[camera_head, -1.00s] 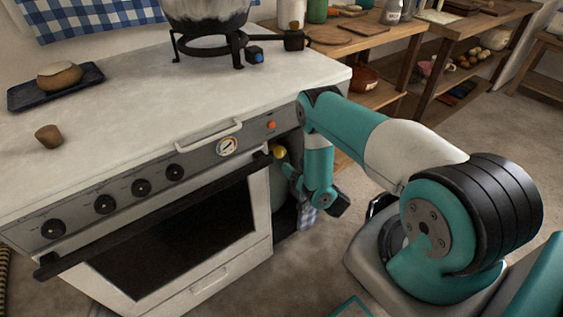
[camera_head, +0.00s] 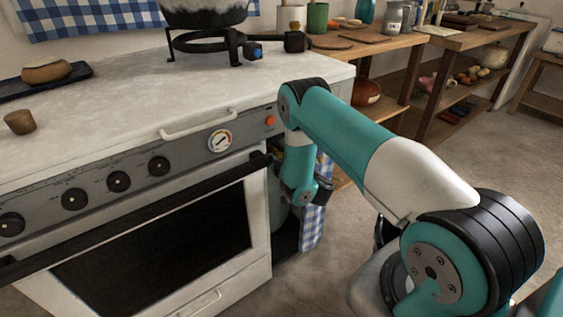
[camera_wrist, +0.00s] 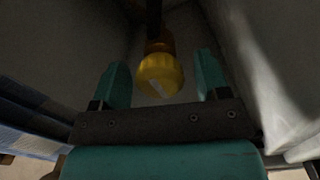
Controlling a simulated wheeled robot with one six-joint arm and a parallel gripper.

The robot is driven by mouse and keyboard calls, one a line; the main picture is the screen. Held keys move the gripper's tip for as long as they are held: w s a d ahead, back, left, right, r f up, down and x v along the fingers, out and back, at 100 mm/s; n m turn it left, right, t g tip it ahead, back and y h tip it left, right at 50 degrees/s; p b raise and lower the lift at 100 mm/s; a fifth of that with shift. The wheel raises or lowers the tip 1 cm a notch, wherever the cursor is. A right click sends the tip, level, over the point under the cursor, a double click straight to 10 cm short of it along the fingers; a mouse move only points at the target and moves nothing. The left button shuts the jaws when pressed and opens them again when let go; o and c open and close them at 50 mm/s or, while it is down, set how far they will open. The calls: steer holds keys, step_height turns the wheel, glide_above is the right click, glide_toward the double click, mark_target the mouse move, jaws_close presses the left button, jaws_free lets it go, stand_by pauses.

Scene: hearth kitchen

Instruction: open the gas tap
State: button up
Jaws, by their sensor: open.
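The gas tap shows in the wrist view as a round yellow knob (camera_wrist: 160,76) with a pale mark on its face, on an orange-brown fitting. My gripper (camera_wrist: 162,65) has its two teal fingers apart, one on each side of the knob, with a visible gap on both sides. The knob appears between or just beyond the fingertips; the exact depth is hard to tell. In the head view my forearm reaches into the dark opening at the right of the stove (camera_head: 150,90), and my gripper and most of the tap are hidden there.
A blue-checked cloth (camera_head: 315,215) hangs beside the opening, right of my forearm. The oven door's black handle (camera_head: 130,215) ends close to my arm. Pale walls stand on both sides in the wrist view. Wooden shelves (camera_head: 440,75) stand behind; the floor at right is open.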

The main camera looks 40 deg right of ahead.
steer(key=shift+c, duration=0.3)
steer(key=c, duration=0.9)
steer(key=shift+o, duration=0.2)
steer(key=shift+d, duration=0.1)
